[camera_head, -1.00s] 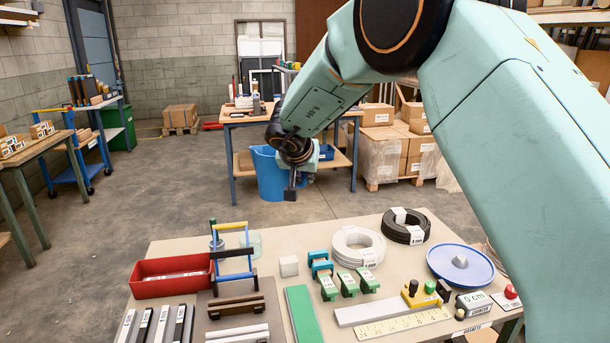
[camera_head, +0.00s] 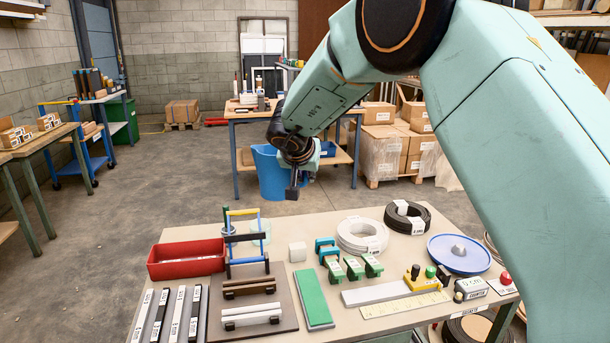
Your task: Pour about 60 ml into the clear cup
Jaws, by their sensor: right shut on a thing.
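The clear cup (camera_head: 261,232) is a pale, greenish see-through vessel near the table's back left edge, partly hidden by the blue frame with a yellow bar. My right gripper (camera_head: 292,190) hangs beyond the table's back edge in the picture, up and right of the cup and apart from it. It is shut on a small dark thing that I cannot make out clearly. A small grey item with a green top (camera_head: 227,222) stands just left of the cup, partly hidden by the frame. My left gripper is not in view.
The table (camera_head: 300,226) carries a red tray (camera_head: 186,258), blue-black frame (camera_head: 246,245), white cube (camera_head: 298,252), green clamps (camera_head: 354,268), white coil (camera_head: 362,236), black coil (camera_head: 407,217) and blue dish (camera_head: 460,254). A blue bin (camera_head: 271,172) stands on the floor behind. My right arm blocks the right side.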

